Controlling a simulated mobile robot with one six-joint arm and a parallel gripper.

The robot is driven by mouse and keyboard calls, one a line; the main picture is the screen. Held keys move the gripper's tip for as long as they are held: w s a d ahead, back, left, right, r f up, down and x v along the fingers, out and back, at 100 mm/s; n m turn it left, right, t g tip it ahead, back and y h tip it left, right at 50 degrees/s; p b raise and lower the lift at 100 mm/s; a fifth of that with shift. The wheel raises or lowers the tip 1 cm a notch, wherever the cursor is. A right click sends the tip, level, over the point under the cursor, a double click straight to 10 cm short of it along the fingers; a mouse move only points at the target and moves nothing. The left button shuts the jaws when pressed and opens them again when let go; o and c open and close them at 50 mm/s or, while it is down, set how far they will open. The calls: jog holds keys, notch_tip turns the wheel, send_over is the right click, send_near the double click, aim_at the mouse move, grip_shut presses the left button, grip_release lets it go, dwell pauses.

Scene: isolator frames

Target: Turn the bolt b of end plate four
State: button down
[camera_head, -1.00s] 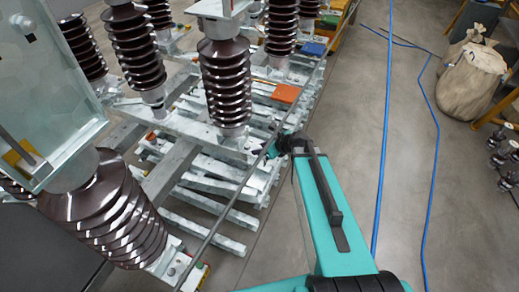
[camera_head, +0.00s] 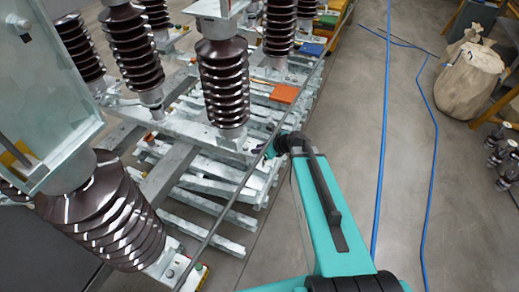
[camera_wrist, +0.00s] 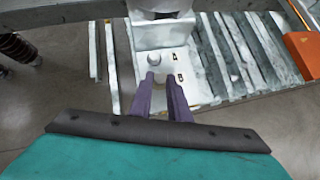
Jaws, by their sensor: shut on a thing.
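In the wrist view, a pale metal end plate (camera_wrist: 180,60) lies under the foot of an insulator. My gripper (camera_wrist: 161,77) has two slim purple-grey fingers that reach onto this plate. They are shut on a small bolt, whose head is mostly hidden between the fingertips. Another rounded bolt head (camera_wrist: 154,58) stands just beyond the fingers, apart from them. Small dark-marked spots lie to its right. In the head view, my gripper (camera_head: 268,151) is at the plate below a brown ribbed insulator (camera_head: 224,85); the bolt is too small to see there.
Several brown insulators stand on pale frames at left. Pale slats (camera_head: 207,215) lie below the plate. An orange block (camera_head: 285,93) lies beyond my gripper and a thin bar (camera_head: 232,190) runs along the frame. Blue cables (camera_head: 383,150) cross the open floor at right.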

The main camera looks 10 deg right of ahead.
jog(key=shift+w+d+n, duration=0.1)
jog(key=shift+n, duration=0.2)
jog(key=n, duration=0.1)
jog(key=n+g+y, duration=0.1)
jog(key=n+g+y+b, duration=0.1)
jog(key=shift+w+d, duration=0.25)
jog(key=shift+w, duration=0.1)
jog(key=n+g+y, duration=0.1)
jog(key=n+g, duration=0.1)
jog(key=n, duration=0.1)
jog(key=w+n+g, duration=0.1)
jog(key=n+g, duration=0.1)
jog(key=n, duration=0.1)
jog(key=shift+d+y, duration=0.2)
jog(key=shift+y, duration=0.2)
jog(key=n+g, duration=0.2)
jog(key=n, duration=0.1)
jog(key=w+n+g, duration=0.1)
jog(key=n+g, duration=0.1)
jog(key=shift+w+a+n+g+h, duration=0.1)
jog(key=shift+a+n+g+h, duration=0.05)
jog(key=shift+n+g+h, duration=0.25)
jog(key=shift+w+a+n+g+h, duration=0.15)
jog(key=shift+n+g+h, duration=0.45)
jog(key=shift+n+g, duration=0.65)
jog(key=shift+n+t, duration=0.25)
jog(key=shift+n, duration=0.1)
jog(key=c, duration=1.7)
grip_release()
jog(key=shift+o, duration=0.2)
